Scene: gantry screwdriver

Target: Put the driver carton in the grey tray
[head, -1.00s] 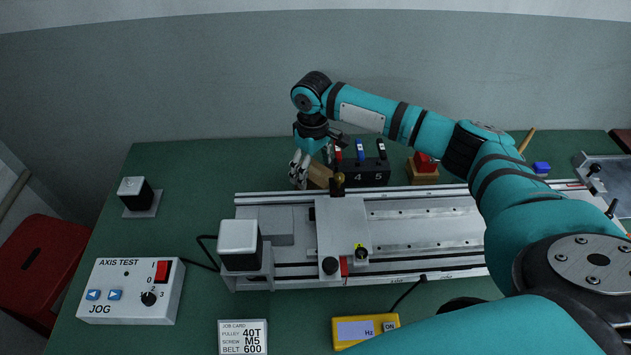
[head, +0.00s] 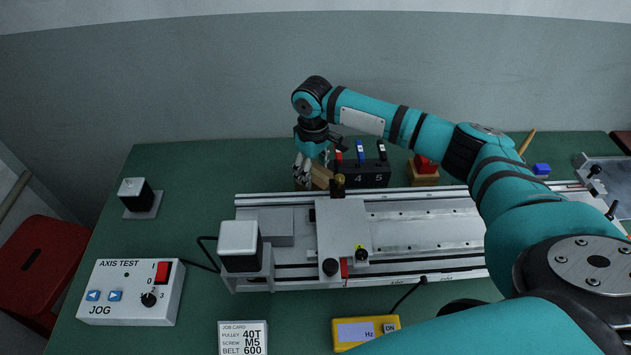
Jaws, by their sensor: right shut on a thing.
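The brown driver carton (head: 320,177) is behind the gantry, left of the numbered black holder. It is partly hidden by my right gripper and the gantry's near parts. My right gripper (head: 304,174) points down and is shut on the carton. I cannot tell whether the carton touches the table. A grey tray (head: 590,159) shows in part at the far right edge, partly behind gantry parts. My left gripper is not in view.
The gantry (head: 420,228) spans the middle of the green table. The black holder (head: 375,178) with several coloured-handled tools stands right of the carton. A wooden block (head: 424,178) with a red top and a blue block (head: 541,169) lie along the back.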

